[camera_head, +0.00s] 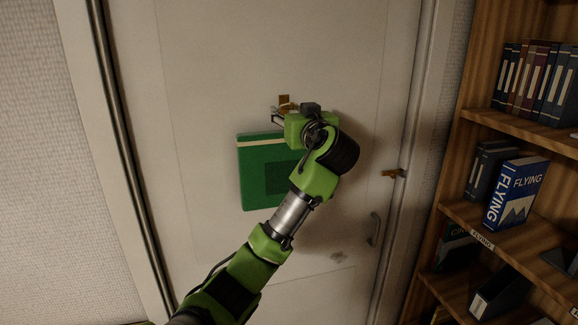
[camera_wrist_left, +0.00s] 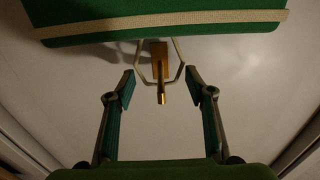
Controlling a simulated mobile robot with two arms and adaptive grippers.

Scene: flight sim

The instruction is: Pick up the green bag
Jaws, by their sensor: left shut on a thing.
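The green bag (camera_head: 257,172) hangs flat against the pale door, partly hidden by my left arm. In the left wrist view the bag (camera_wrist_left: 150,25) fills the top, with a beige strip along its edge. Its pale loop handle (camera_wrist_left: 143,66) goes around a brass hook (camera_wrist_left: 161,70) on the door.
The door (camera_head: 200,60) has a brass latch (camera_head: 393,173) and a grey pull handle (camera_head: 373,230) on its right side. A wooden bookshelf (camera_head: 455,120) with books and binders stands at the right. Bare wall is at the left.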

